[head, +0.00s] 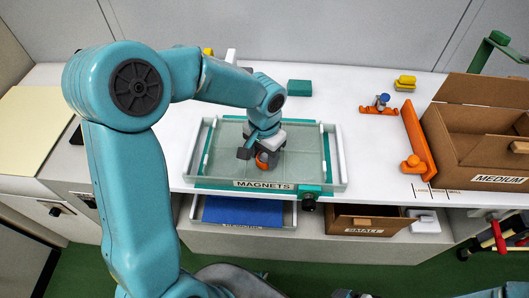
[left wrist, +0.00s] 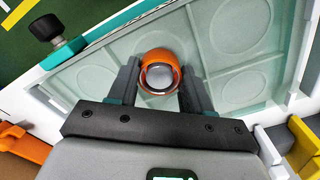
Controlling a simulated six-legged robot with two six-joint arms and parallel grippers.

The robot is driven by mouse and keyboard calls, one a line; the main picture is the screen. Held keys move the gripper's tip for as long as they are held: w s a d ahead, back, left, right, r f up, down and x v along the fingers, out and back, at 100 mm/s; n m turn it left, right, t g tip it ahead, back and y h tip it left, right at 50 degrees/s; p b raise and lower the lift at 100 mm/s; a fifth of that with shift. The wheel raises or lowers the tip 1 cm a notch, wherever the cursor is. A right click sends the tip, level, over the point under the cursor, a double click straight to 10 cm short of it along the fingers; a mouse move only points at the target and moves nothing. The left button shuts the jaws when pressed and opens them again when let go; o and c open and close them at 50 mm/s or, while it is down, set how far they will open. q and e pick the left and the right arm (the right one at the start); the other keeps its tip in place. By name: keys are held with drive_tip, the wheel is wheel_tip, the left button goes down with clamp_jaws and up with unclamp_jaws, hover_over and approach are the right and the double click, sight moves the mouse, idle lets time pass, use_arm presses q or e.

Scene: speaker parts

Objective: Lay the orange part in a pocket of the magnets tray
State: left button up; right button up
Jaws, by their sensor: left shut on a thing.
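The magnets tray (head: 215,184) is a clear, shallow tray with a teal front strip marked MAGNETS, on the white worktop. In the left wrist view the tray floor (left wrist: 205,58) shows several round pockets. My left gripper (head: 256,156) reaches down into the middle of the tray. Its two dark fingers (left wrist: 158,90) are shut on the orange part (left wrist: 158,58), a round orange ring with a silvery centre. The orange part also shows under the gripper in the head view (head: 263,159). It is over or in a pocket; I cannot tell whether it touches the floor. My right gripper is out of view.
Behind the tray lies a teal block (head: 299,87). To the right are an orange bar (head: 417,140), a small blue-and-orange piece (head: 380,104), yellow blocks (head: 405,83) and a cardboard box marked MEDIUM (head: 460,155). A SMALL box (head: 350,222) and blue-lined tray (head: 242,211) sit below.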

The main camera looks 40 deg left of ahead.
use_arm(q)
drive_tip(key=shift+r, duration=0.1)
drive_tip(key=shift+f+b, duration=0.8)
drive_tip(key=shift+f, duration=0.15)
drive_tip(key=o, duration=1.3)
wheel_tip(320, 180, up, 16)
drive_tip(key=shift+r+p, duration=0.2)
drive_tip(key=shift+p, duration=0.4)
drive_tip(key=shift+s, duration=0.15)
